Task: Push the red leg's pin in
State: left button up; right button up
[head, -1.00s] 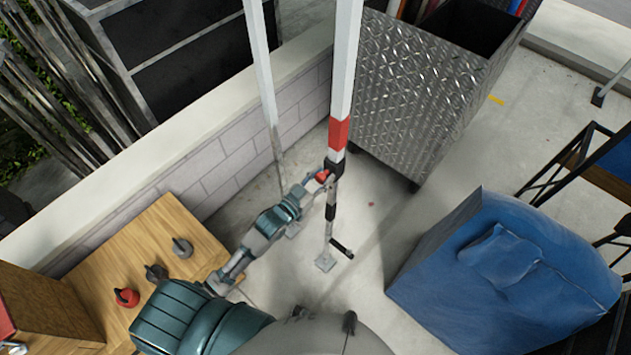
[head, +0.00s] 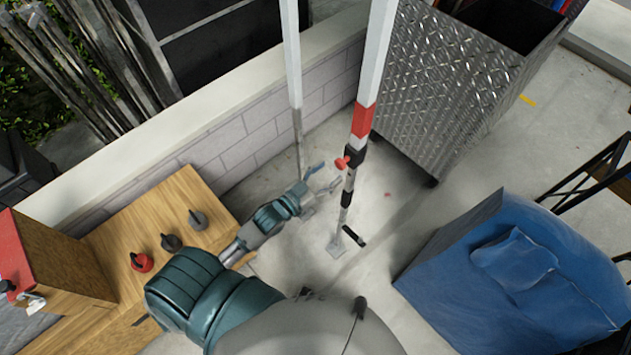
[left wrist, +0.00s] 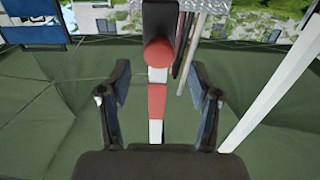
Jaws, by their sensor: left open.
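The red leg is a white post with a red band (head: 362,120), standing upright with a thin lower section and foot plate on the floor. Its red pin knob (head: 342,163) sticks out to the left from the black collar (head: 354,155) below the band. My left gripper (head: 326,178) is open and empty, just left of the knob and apart from it. In the left wrist view, the round red knob (left wrist: 158,52) faces me, centred ahead between the two spread fingers of my left gripper (left wrist: 161,72). How deep the pin sits is unclear. My right gripper is out of view.
A crank handle (head: 354,237) sits low on the leg. A second white post (head: 291,60) stands behind, by the low block wall (head: 245,140). A metal-plate box (head: 440,90) is behind right, a blue-covered object (head: 510,270) right, a wooden bench (head: 150,215) left.

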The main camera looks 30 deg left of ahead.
pick_arm(q)
jog(key=v, duration=0.5)
jog(key=shift+s+a, duration=0.2)
jog(key=shift+s, duration=0.15)
